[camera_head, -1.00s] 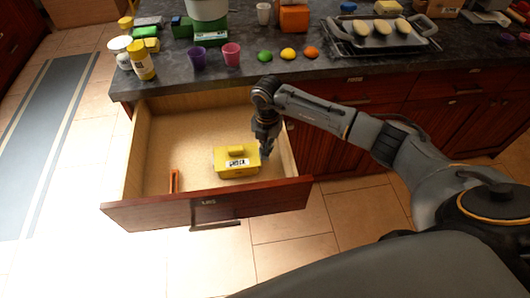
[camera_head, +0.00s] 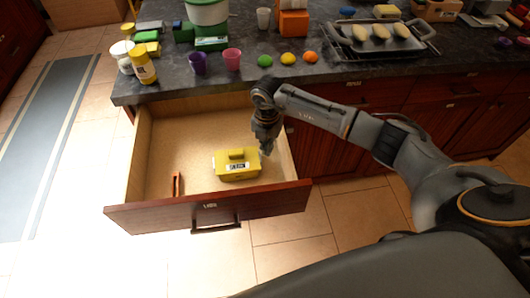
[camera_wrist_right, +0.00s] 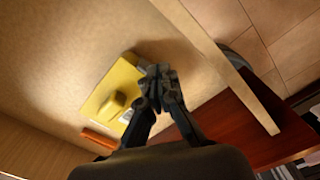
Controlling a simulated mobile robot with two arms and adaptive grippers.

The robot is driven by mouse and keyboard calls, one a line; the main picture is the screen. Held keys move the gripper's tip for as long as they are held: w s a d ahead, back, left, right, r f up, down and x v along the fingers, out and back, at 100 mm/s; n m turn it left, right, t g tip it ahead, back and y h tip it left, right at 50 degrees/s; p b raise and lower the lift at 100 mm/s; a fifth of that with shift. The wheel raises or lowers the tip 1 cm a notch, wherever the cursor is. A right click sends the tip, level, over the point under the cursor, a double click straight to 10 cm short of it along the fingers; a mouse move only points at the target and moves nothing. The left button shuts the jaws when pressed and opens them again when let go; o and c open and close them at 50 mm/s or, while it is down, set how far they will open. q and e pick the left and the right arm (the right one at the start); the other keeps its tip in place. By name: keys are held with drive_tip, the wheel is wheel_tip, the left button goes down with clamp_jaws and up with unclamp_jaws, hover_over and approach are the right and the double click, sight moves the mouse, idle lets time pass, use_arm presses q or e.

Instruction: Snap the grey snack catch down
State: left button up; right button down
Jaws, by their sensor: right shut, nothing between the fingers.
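A yellow box (camera_head: 236,165) with a raised handle and a white label on its front lies in the open drawer (camera_head: 190,130). It also shows in the right wrist view (camera_wrist_right: 112,97). My right gripper (camera_head: 266,150) is shut and empty at the right side of the box. In the right wrist view the closed fingertips (camera_wrist_right: 157,76) overlap the box's edge; whether they touch it I cannot tell. My left gripper is not in view.
An orange item (camera_head: 176,184) lies at the drawer's front left. The drawer front (camera_head: 210,208) has a handle. The counter (camera_head: 300,75) above holds cups, colored balls and a tray (camera_head: 380,40). The drawer's left part is mostly bare.

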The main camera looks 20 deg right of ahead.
drive_tip(key=shift+r+p, duration=1.9)
drive_tip(key=shift+r, duration=0.9)
